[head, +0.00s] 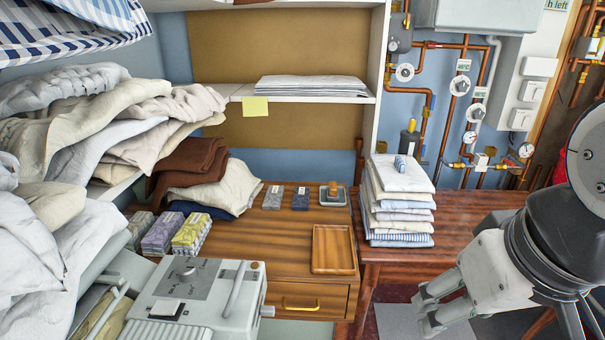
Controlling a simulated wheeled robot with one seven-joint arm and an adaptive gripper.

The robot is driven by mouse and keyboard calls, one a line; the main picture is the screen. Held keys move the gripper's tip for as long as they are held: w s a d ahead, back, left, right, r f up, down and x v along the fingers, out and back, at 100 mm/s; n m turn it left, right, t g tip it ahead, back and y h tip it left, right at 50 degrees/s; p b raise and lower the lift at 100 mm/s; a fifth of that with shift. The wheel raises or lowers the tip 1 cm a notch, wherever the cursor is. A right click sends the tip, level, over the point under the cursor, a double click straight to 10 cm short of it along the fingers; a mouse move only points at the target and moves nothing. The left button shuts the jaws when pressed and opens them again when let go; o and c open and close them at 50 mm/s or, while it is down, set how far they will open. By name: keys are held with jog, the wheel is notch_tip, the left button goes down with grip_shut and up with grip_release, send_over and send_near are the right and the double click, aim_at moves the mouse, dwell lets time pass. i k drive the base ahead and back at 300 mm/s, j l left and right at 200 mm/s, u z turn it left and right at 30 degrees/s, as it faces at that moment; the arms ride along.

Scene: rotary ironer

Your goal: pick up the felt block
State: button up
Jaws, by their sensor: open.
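I cannot tell for sure which thing is the felt block. Two small flat pieces lie side by side at the back of the wooden cabinet top: a grey one (274,197) and a dark blue one (301,199). Either could be it. A small blue-and-white piece (400,163) also sits on top of the folded linen stack (402,213). My gripper (425,311) is at the lower right, open and empty, in front of the red-brown table and apart from all these things.
A small dish with a wooden-topped item (333,194) and an empty wooden tray (333,249) are on the cabinet top (270,238). Patterned boxes (190,234) and heaped cloths (215,187) stand left. The ironer (195,300) is in front. Copper pipes (430,125) run behind the table.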

aim_at(331, 192)
jog(key=i+l+u, duration=0.25)
jog(key=i+l, duration=0.4)
jog(key=i+l+u, duration=0.25)
jog(key=i+l, duration=0.5)
